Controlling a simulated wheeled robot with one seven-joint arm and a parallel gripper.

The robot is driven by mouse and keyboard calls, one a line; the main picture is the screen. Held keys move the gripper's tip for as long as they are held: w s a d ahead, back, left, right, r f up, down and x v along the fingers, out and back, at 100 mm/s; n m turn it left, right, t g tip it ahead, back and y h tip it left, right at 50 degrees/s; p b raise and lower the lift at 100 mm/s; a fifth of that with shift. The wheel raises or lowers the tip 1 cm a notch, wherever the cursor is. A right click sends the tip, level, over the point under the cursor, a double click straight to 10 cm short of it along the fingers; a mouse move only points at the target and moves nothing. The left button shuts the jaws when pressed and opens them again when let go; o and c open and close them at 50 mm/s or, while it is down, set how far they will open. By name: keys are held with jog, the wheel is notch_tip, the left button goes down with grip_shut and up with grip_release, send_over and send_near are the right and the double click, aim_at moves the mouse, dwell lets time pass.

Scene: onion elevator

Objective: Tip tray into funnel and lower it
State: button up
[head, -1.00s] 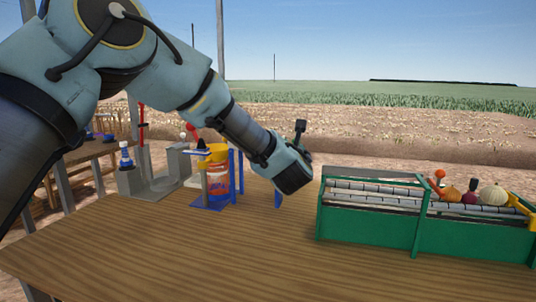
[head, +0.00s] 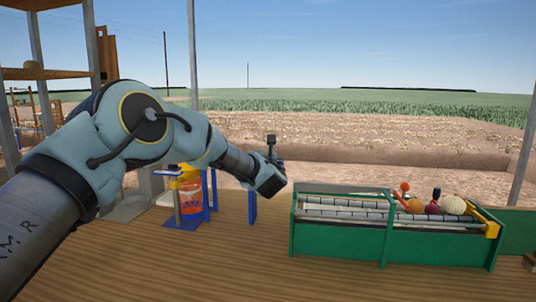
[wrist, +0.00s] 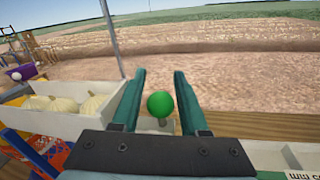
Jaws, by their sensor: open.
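My gripper (wrist: 158,80) is open, its two teal fingers apart. A round green knob (wrist: 160,104) shows between the fingers in the wrist view; a gap shows on both sides. A pale tray (wrist: 45,122) with cream onions (wrist: 70,104) inside stands left of my fingers and looks about level. In the head view my gripper (head: 270,184) is over the table, left of the green frame; its fingers are hard to make out there. A yellow piece (head: 188,174), perhaps the funnel, sits above an orange bucket (head: 190,198), partly hidden by my arm.
A blue post (head: 252,206) stands below my gripper. The front of the table is clear.

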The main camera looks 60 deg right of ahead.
grip_shut()
dwell(0.4)
dwell(1.1)
